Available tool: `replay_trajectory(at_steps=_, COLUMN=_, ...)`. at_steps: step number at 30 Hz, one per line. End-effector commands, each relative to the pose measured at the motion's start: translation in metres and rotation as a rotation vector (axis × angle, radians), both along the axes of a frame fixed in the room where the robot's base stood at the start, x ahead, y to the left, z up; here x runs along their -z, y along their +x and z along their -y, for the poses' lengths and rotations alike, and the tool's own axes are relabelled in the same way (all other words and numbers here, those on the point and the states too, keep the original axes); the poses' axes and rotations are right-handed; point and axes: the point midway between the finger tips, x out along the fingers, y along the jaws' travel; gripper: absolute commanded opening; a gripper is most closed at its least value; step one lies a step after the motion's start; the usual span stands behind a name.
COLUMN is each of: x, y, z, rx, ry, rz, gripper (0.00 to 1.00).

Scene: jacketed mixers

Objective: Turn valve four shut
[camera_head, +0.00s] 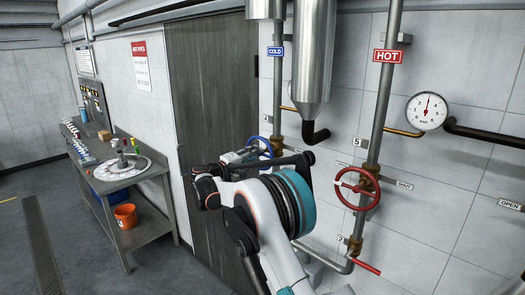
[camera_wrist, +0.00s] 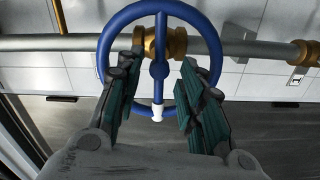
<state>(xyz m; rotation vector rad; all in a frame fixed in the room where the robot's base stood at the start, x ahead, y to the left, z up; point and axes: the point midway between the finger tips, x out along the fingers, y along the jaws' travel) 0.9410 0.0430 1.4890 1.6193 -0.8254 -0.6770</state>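A blue handwheel (camera_wrist: 103,32) with a white mark (camera_wrist: 157,113) on its rim sits on a brass valve (camera_wrist: 176,42) in the wrist view. No number shows on it there, so I cannot tell from a tag that it is valve four. In the head view the blue wheel (camera_head: 266,142) is on the COLD pipe (camera_head: 278,90), partly hidden by my arm. My gripper (camera_wrist: 160,72) is open, its green-padded fingers apart on either side of the wheel's lower part, with the white mark between them. I cannot tell whether either finger touches the rim.
A red handwheel (camera_head: 357,190), near a tag 5 (camera_head: 357,142), is on the HOT pipe (camera_head: 383,100) to the right. A lower valve has a red lever (camera_head: 366,267). A steel vessel (camera_head: 313,55) hangs above. A bench (camera_head: 150,170) stands left.

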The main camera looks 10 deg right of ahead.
Motion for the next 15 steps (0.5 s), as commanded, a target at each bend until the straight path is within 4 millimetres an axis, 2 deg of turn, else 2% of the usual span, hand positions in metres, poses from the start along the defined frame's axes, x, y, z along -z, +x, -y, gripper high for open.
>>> replay_trajectory(at_steps=3, x=-0.002, y=0.013, z=0.018, rx=0.002, ry=0.0, rz=0.0, gripper=0.35)
replay_trajectory(at_steps=6, x=-0.002, y=0.02, z=0.028, rx=0.001, ry=0.0, rz=0.0, gripper=0.35)
replay_trajectory(at_steps=15, x=0.0, y=0.03, z=0.041, rx=0.0, ry=0.001, rz=-0.001, gripper=0.35)
